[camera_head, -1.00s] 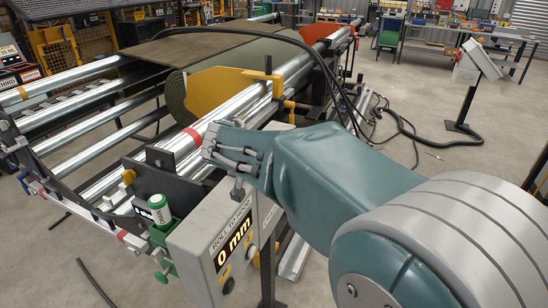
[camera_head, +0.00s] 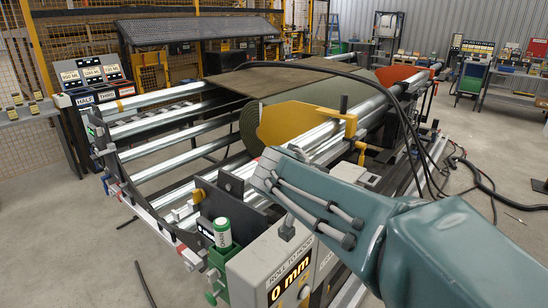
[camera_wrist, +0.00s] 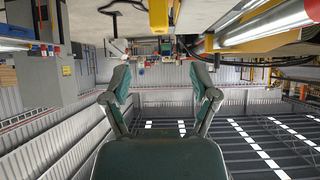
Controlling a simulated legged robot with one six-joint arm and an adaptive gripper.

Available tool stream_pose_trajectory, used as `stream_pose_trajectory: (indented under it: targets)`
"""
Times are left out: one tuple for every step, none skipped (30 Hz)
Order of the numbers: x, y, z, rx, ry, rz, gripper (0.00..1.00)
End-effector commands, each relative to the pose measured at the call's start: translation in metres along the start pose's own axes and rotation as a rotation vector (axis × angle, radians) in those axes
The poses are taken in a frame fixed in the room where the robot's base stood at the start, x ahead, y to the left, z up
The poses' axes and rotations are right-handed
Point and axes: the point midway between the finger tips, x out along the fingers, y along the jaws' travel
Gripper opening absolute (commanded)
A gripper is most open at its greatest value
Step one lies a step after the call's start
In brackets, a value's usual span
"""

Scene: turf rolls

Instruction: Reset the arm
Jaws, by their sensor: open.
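My teal arm (camera_head: 345,205) reaches in from the lower right in the head view, in front of the roller machine. Its grey cabled end lies over the machine's near edge, by the control box (camera_head: 285,262) that reads 0 mm. The gripper's fingers cannot be made out in the head view. In the wrist view, which looks upside down, my gripper (camera_wrist: 161,78) shows two fingers spread apart with nothing between them. Whether the arm touches the machine cannot be told.
The machine holds a green turf roll (camera_head: 249,128) behind a yellow plate (camera_head: 285,122). A green and white canister (camera_head: 222,233) stands on its near corner. Black hoses (camera_head: 405,125) arch over it. Free floor (camera_head: 85,235) lies to the left.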

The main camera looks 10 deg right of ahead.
Motion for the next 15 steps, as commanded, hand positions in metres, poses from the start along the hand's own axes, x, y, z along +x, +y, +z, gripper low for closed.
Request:
stream_pose_trajectory:
  targets:
    - [-0.001, 0.003, 0.001, -0.007, -0.007, -0.001, 0.76]
    - [-0.002, 0.005, 0.003, -0.016, -0.017, -0.002, 0.76]
    - [-0.004, 0.011, 0.007, -0.035, -0.036, -0.006, 0.76]
    - [-0.005, 0.016, 0.012, -0.055, -0.056, -0.011, 0.76]
    - [-0.008, 0.022, 0.017, -0.080, -0.079, -0.019, 0.76]
    - [-0.011, 0.031, 0.025, -0.120, -0.114, -0.032, 0.76]
    - [-0.014, 0.038, 0.033, -0.151, -0.144, -0.045, 0.76]
    - [-0.018, 0.045, 0.040, -0.183, -0.172, -0.060, 0.76]
    - [-0.022, 0.054, 0.050, -0.225, -0.208, -0.084, 0.76]
    - [-0.025, 0.060, 0.058, -0.257, -0.234, -0.105, 0.76]
    - [-0.029, 0.066, 0.065, -0.288, -0.257, -0.127, 0.76]
    - [-0.034, 0.073, 0.075, -0.328, -0.286, -0.159, 0.76]
    - [-0.037, 0.078, 0.083, -0.359, -0.306, -0.185, 0.76]
    - [-0.041, 0.082, 0.091, -0.389, -0.326, -0.212, 0.76]
    - [-0.046, 0.088, 0.101, -0.429, -0.347, -0.251, 0.76]
